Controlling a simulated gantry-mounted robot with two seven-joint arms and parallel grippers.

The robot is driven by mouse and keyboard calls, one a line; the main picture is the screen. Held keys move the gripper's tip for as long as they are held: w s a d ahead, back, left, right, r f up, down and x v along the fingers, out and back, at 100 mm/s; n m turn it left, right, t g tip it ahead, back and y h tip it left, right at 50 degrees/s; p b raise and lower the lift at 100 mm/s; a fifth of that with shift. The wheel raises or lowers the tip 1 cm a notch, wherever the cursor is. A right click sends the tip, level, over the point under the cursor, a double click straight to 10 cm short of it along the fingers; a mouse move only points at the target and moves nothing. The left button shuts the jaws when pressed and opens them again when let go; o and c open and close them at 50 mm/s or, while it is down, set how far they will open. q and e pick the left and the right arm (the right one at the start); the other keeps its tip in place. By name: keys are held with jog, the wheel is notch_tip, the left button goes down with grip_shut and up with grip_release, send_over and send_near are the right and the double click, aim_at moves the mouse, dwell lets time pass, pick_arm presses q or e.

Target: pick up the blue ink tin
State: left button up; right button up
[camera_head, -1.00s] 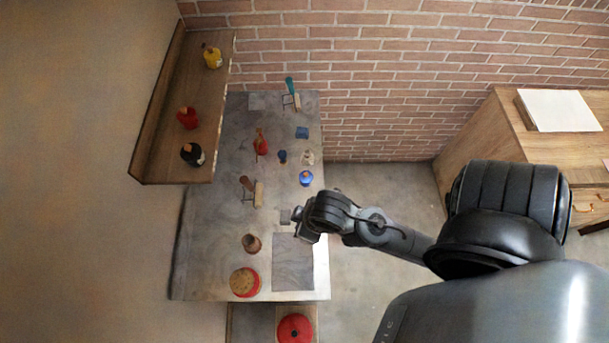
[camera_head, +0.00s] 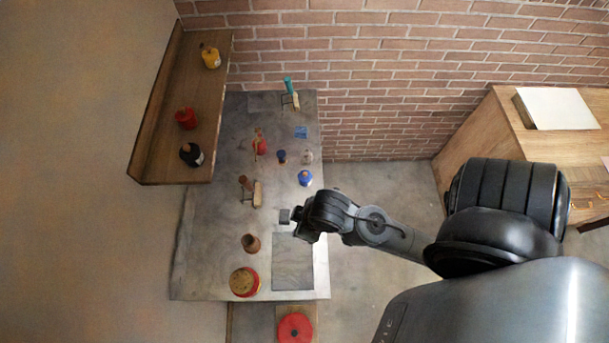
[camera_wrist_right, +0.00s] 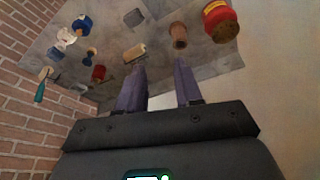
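The blue ink tin (camera_head: 305,179) stands on the grey worktable near its right edge, in the head view. In the wrist view it appears as a round blue thing (camera_wrist_right: 82,25) at the upper left. My right gripper (camera_head: 301,224) is over the table, below the tin in the head view and apart from it. In the wrist view its two fingers (camera_wrist_right: 161,68) are spread with nothing between them. My left gripper is not in view.
The grey worktable (camera_head: 215,225) holds a small dark-blue item (camera_head: 281,157), a pale bottle (camera_head: 307,157), a wooden-handled tool (camera_head: 257,193), a brown cup (camera_head: 251,243) and a red-sided round pad (camera_head: 244,282). A wall shelf (camera_head: 165,130) holds yellow, red and black containers.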

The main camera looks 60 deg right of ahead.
jog(key=o, duration=0.9)
jog(key=shift+o, duration=0.2)
